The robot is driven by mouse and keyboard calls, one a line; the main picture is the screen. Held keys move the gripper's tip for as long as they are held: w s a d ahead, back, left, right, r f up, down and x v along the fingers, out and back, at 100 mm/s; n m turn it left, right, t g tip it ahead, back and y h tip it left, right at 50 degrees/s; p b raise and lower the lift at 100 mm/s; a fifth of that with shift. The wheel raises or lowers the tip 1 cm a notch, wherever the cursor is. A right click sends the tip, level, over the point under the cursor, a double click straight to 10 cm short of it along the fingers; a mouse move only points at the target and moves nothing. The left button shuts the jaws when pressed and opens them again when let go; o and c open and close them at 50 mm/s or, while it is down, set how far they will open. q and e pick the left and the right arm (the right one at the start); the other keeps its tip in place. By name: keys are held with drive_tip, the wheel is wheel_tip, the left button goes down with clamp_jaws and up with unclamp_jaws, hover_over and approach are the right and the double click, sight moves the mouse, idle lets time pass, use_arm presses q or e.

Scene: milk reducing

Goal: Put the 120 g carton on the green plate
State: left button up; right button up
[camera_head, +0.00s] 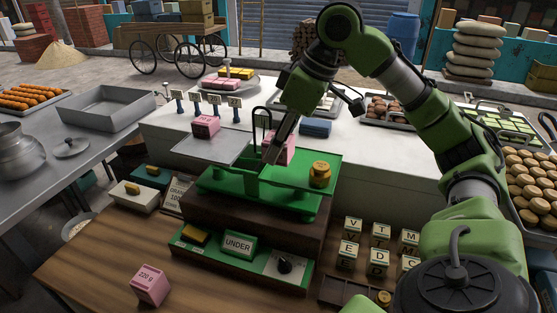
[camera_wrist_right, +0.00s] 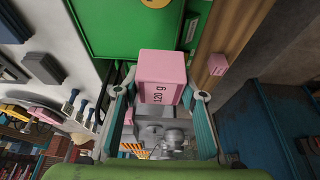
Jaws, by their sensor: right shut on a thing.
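My right gripper (camera_head: 277,150) is shut on a pink carton (camera_head: 284,142), which the right wrist view shows marked 120 g (camera_wrist_right: 162,78) between the two fingers. In the head view the carton appears over the back left part of the green plate (camera_head: 300,181); I cannot tell whether it touches the plate. The green plate also fills the top of the right wrist view (camera_wrist_right: 112,28). A brass weight (camera_head: 320,174) stands at the plate's right end. My left gripper is not in view.
Another pink carton (camera_head: 206,126) sits on the grey pan (camera_head: 215,148) left of the green plate. A 220 g carton (camera_head: 151,285) stands on the wooden table at front left. An UNDER sign (camera_head: 238,244) and lettered blocks (camera_head: 379,244) stand in front.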

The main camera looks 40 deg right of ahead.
sight(278, 173)
drive_tip(key=shift+w+d+f, duration=0.2)
drive_tip(key=shift+w+f, duration=0.05)
drive_tip(key=shift+f, duration=0.25)
drive_tip(key=f, duration=0.3)
drive_tip(key=shift+w+d+f+b, duration=0.2)
drive_tip(key=shift+w+f+b, duration=0.05)
drive_tip(key=shift+w+b, duration=0.1)
drive_tip(key=shift+s+f, duration=0.1)
drive_tip(key=shift+f, duration=0.05)
drive_tip(key=shift+f, duration=0.1)
drive_tip(key=o, duration=1.2)
drive_tip(key=shift+c, duration=0.2)
